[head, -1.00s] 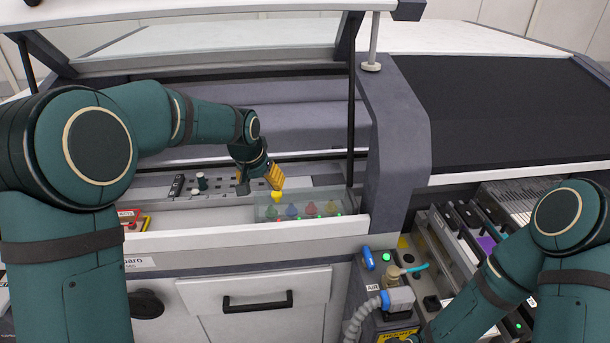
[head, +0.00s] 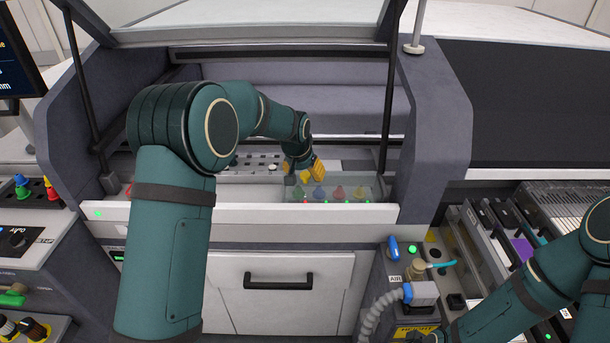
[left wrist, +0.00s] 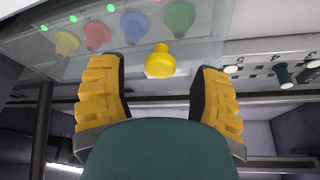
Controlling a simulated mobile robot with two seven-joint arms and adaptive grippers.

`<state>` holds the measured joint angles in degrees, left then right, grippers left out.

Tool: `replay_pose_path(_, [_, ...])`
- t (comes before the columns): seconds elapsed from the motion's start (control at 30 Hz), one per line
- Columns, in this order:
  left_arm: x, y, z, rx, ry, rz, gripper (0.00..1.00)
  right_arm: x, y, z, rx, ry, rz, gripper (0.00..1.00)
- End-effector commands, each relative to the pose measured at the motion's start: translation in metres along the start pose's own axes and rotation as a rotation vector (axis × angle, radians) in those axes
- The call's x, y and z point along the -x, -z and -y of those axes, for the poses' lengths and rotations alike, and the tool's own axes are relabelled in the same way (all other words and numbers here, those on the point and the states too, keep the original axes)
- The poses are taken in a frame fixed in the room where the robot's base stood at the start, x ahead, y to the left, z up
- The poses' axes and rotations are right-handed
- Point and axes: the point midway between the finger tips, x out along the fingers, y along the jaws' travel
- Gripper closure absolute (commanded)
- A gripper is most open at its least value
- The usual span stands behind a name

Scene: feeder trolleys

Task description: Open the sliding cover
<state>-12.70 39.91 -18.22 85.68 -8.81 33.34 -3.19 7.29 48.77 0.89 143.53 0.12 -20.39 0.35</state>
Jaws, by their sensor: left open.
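The sliding cover (head: 376,188) is a clear panel at the right end of the machine's front tray. Several coloured pieces with green lights show through it. The left wrist view shows the clear cover (left wrist: 205,48) with a round yellow knob (left wrist: 160,62) on it. My left gripper (head: 304,174) is at the cover's left part. In the left wrist view my left gripper (left wrist: 160,82) is open, its yellow-padded fingers either side of the knob and apart from it, the knob slightly ahead of the tips. My right gripper is out of frame.
A raised hood strut (head: 388,100) stands behind the cover, and a grey pillar (head: 435,120) to its right. The tray's white front rail (head: 300,214) runs before it. A holed plate (head: 250,165) lies left of the cover. A drawer handle (head: 278,281) is below.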

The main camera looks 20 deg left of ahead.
Motion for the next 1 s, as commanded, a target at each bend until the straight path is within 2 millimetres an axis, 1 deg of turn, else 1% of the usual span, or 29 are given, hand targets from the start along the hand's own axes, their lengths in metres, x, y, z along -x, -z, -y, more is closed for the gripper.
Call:
replay_pose_path(0.03, [-0.0058,-0.0002,0.0003,0.0,0.0,0.001,0.37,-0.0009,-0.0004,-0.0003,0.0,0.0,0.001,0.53])
replay_pose_path(0.2, [-0.0139,0.0001,0.0004,0.001,0.0,-0.001,0.37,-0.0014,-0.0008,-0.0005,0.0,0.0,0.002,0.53])
replay_pose_path(0.47, [-0.0143,0.0002,0.0003,0.001,0.0,-0.001,0.37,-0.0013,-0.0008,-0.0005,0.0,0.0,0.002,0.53])
replay_pose_path(0.5, [-0.0143,0.0002,0.0003,0.001,0.0,-0.001,0.42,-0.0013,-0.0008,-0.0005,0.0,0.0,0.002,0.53])
replay_pose_path(0.57, [-0.0142,0.0002,0.0003,0.001,0.0,-0.001,0.63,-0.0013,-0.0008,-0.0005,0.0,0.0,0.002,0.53])
replay_pose_path(0.6, [-0.0142,0.0002,0.0003,0.001,0.0,-0.001,0.77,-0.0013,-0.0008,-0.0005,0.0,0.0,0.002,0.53])
replay_pose_path(0.67, [-0.0142,0.0002,0.0003,0.0,0.0,-0.001,0.98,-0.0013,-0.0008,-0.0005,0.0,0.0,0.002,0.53])
replay_pose_path(0.7, [-0.0142,0.0001,0.0003,0.001,0.0,-0.001,1.0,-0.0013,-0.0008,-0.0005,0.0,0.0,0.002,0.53])
replay_pose_path(1.0, [-0.0146,-0.0001,0.0004,0.001,0.0,-0.001,1.0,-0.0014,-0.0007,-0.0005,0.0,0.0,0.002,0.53])
